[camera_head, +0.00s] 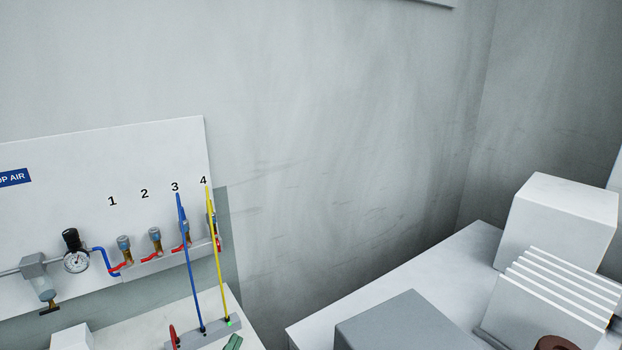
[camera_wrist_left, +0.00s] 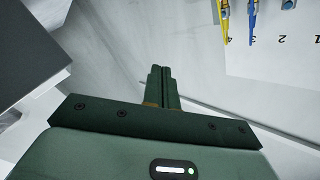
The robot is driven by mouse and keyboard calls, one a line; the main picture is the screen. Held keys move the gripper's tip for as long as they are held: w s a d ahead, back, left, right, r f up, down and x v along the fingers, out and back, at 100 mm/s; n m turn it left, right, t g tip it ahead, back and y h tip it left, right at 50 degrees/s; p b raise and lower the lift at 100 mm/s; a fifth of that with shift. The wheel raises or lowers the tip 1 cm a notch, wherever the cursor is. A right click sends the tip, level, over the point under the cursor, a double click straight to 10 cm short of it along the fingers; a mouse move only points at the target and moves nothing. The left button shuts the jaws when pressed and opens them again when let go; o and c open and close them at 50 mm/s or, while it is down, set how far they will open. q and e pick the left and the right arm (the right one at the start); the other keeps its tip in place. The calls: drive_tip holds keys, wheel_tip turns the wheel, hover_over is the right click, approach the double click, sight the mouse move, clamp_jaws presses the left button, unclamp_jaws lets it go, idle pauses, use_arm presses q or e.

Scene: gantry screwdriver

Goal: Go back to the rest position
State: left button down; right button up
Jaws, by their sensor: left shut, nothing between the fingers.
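My left gripper (camera_head: 233,342) shows only as a small dark green piece at the bottom edge of the head view, just right of and below the grey block with the rods. In the left wrist view its two dark green fingers (camera_wrist_left: 160,74) are together, with nothing between them. No held object shows. My right gripper is in neither view.
A white panel (camera_head: 60,165) numbered 1 to 4 carries a gauge (camera_head: 76,262) and several valves. At right, a table (camera_head: 440,262) bears a white box (camera_head: 557,225), a ribbed block (camera_head: 550,292) and a grey box (camera_head: 405,325).

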use_arm(q)
drive_tip(key=s+a+f+n+g+y, duration=0.1)
drive_tip(key=s+f+g, duration=0.2)
drive_tip(key=s+f, duration=0.55)
drive_tip(key=s+a+f+n+g, duration=0.1)
drive_tip(key=s+a+f+g, duration=0.2)
drive_tip(key=f, duration=1.1)
drive_tip(key=s+f+n+g+y, duration=0.1)
drive_tip(key=s+f+g, duration=0.2)
drive_tip(key=s+f, duration=0.6)
drive_tip(key=s+a+f+g, duration=0.2)
drive_tip(key=s+f, duration=0.2)
drive_tip(key=s, duration=0.5)
drive_tip(key=s+a+f+n+g+y, duration=0.1)
drive_tip(key=s+a+f+g, duration=0.1)
drive_tip(key=s+f, duration=0.3)
drive_tip(key=s+a+f+n+g, duration=0.1)
drive_tip(key=s+f+g, duration=0.3)
drive_tip(key=s, duration=1)
drive_tip(key=shift+a+f+y, duration=0.3)
drive_tip(key=shift+a+f, duration=0.15)
drive_tip(key=shift+f, duration=0.15)
